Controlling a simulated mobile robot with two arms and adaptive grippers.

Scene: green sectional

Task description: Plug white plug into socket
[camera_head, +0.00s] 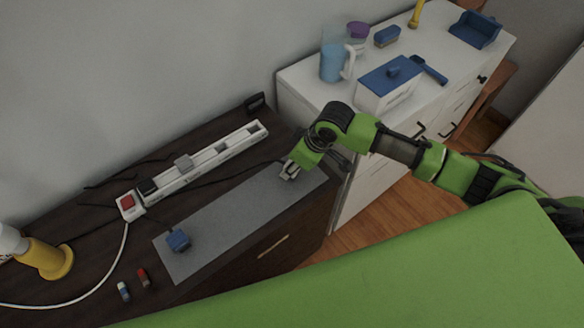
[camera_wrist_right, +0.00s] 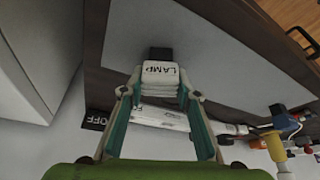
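A white plug labelled LAMP (camera_wrist_right: 161,72) sits between the fingertips of my right gripper (camera_wrist_right: 160,82), which looks shut on it. In the head view my right gripper (camera_head: 289,171) is low over the right end of the grey mat, and the plug is mostly hidden there. The white power strip (camera_head: 215,158) lies behind the mat along the wall, apart from the plug. It carries a grey plug (camera_head: 183,162) and a black one (camera_head: 147,187), with open socket places further right. My left gripper is not in view.
A blue object (camera_head: 178,239) stands on the left of the grey mat (camera_head: 222,215). A red switch (camera_head: 127,202) is at the strip's left end, with cables around it. A yellow-based lamp (camera_head: 50,260) stands far left. A white cabinet (camera_head: 300,92) rises close behind my right gripper.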

